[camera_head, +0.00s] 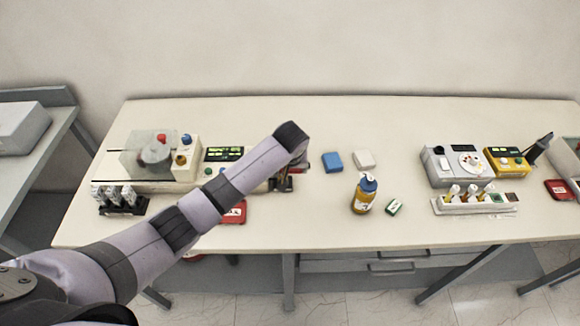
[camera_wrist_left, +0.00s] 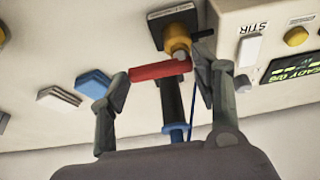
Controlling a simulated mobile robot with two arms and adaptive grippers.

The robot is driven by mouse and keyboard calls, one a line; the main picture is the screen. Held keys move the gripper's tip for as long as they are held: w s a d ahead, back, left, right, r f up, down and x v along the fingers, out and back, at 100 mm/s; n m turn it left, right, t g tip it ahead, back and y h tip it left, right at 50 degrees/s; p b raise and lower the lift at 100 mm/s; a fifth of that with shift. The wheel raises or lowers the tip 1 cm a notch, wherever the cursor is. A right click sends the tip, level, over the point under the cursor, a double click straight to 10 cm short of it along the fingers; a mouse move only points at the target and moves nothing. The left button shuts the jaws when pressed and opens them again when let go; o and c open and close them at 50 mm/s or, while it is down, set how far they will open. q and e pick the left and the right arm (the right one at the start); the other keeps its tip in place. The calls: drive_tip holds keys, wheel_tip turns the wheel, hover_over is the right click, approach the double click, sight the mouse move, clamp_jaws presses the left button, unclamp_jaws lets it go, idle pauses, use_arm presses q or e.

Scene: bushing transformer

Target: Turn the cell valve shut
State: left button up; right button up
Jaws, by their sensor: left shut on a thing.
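The cell valve shows in the left wrist view as a brass-yellow fitting (camera_wrist_left: 177,40) with a red lever handle (camera_wrist_left: 158,71). The handle lies crosswise between the two fingers of my left gripper (camera_wrist_left: 160,75), which is shut on it. A dark tube with a blue collar (camera_wrist_left: 175,128) runs from the fitting toward the gripper's palm. In the head view my left arm reaches over the table, and my left gripper (camera_head: 284,182) is partly hidden behind the wrist. The valve is mostly hidden there. My right gripper is not in view.
A device with a green display (camera_wrist_left: 296,66) and STIR label stands beside the valve. The table's front middle is clear.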

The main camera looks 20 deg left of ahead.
use_arm(q)
drive_tip(key=shift+n, duration=0.3)
drive_tip(key=o, duration=1.2)
drive_tip(key=shift+c, duration=0.2)
drive_tip(key=v, duration=1.2)
drive_tip(key=shift+d, duration=0.2)
drive_tip(key=shift+f, duration=0.1)
